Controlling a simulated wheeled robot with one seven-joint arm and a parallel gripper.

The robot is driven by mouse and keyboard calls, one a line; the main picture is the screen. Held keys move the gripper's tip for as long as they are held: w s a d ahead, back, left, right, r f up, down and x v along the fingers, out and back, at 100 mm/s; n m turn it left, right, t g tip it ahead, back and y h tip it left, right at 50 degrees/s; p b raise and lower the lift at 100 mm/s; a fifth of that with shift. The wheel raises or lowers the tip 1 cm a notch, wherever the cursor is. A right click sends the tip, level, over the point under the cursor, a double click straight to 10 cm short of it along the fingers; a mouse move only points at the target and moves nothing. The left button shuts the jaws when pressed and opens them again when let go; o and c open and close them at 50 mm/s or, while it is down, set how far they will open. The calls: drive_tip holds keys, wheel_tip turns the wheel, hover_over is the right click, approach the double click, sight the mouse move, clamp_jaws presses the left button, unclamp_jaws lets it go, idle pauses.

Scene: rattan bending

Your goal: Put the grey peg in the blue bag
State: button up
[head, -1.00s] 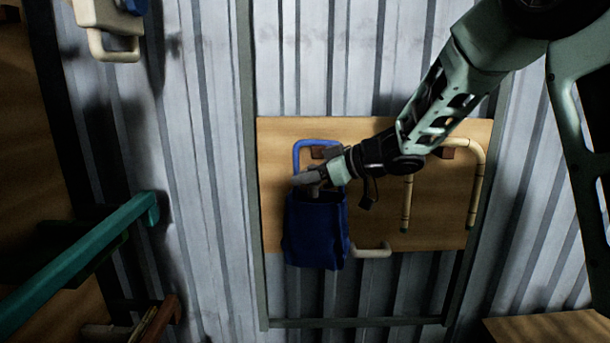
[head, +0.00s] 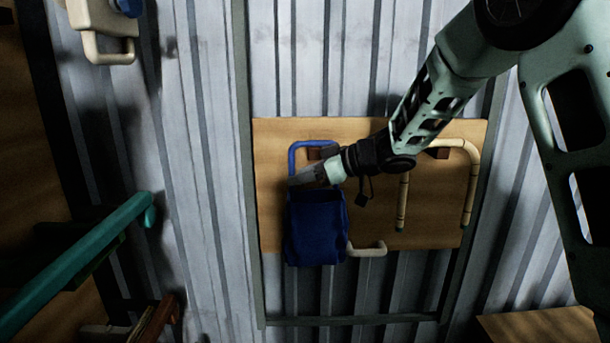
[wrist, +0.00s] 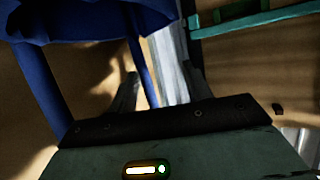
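The blue bag (head: 316,230) hangs by its blue handle (head: 293,157) in front of a wooden board. My gripper (head: 305,175) is just above the bag's mouth, beside the handle. I see no grey peg in either view now. The inside of the bag is hidden.
The wooden board (head: 375,215) also bears a pale bent cane (head: 470,185) and a short cream hook (head: 370,249) right of the bag. A teal rail (head: 80,265) juts in at left. A white fixture (head: 100,22) is at top left.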

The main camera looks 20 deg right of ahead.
drive_tip(key=shift+d, duration=0.1)
drive_tip(key=b+v, duration=0.4)
drive_tip(key=v, duration=1.3)
drive_tip(key=shift+r+b, duration=0.2)
drive_tip(key=shift+b, duration=0.2)
